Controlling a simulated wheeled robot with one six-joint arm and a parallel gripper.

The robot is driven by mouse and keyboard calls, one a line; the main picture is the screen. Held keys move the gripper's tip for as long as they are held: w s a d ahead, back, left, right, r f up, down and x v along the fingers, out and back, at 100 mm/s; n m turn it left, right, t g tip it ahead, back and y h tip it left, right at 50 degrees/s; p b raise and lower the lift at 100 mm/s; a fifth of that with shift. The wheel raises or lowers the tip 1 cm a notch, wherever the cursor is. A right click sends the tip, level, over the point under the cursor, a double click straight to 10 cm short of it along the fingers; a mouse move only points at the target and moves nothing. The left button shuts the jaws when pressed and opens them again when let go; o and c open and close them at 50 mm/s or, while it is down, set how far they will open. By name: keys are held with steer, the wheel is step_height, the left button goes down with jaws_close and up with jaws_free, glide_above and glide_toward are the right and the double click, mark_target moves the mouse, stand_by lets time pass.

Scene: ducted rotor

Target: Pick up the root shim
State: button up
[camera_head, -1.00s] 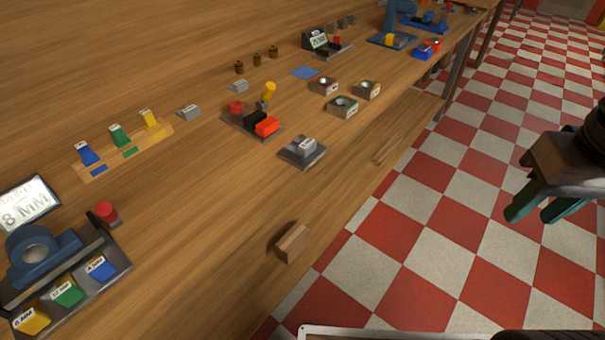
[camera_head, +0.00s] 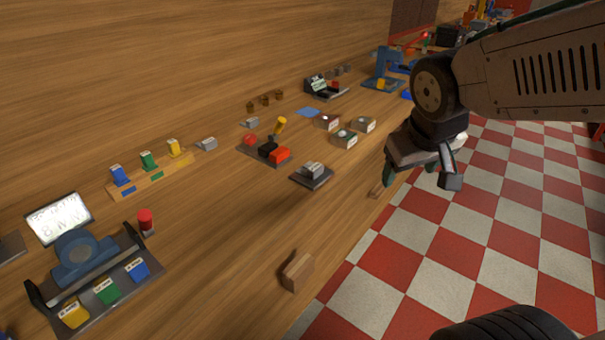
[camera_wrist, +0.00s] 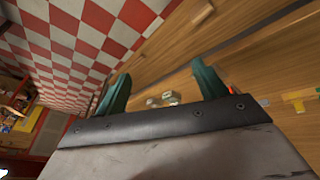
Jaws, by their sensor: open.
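I cannot tell for sure which piece is the root shim. Small grey pieces are candidates: a grey block on a dark square base (camera_head: 312,173), a loose grey piece (camera_head: 206,144) beside the wooden rack, and another grey piece (camera_head: 251,122) farther back. My gripper (camera_head: 410,172) is open and empty over the bench's front edge, right of these pieces. In the wrist view its teal fingers (camera_wrist: 161,72) are spread, with small pale grey pieces (camera_wrist: 165,98) showing blurred between them, apart from the fingers.
The wooden rack (camera_head: 150,176) holds blue, green and yellow pieces. A dark tray with a blue fixture (camera_head: 85,258) stands at the near left. Three ringed blocks (camera_head: 345,140) sit near the gripper. A wooden block (camera_head: 297,270) lies at the front edge.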

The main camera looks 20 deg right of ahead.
steer(key=w+d+f+n+t, duration=0.1)
steer(key=w+d+f+t, duration=0.2)
steer(key=w, duration=0.7)
steer(key=n+t+y, duration=0.4)
steer(key=n+y, duration=0.2)
steer(key=y, duration=0.4)
glide_toward(319, 168)
steer(key=x, duration=0.4)
steer(key=shift+s+a, duration=0.2)
steer(key=shift+w+a, duration=0.2)
steer(key=shift+a, duration=0.05)
steer(key=x, duration=0.7)
steer(key=shift+w+d+f, duration=0.15)
steer(key=shift+w+d, duration=0.05)
steer(key=c, duration=1.1)
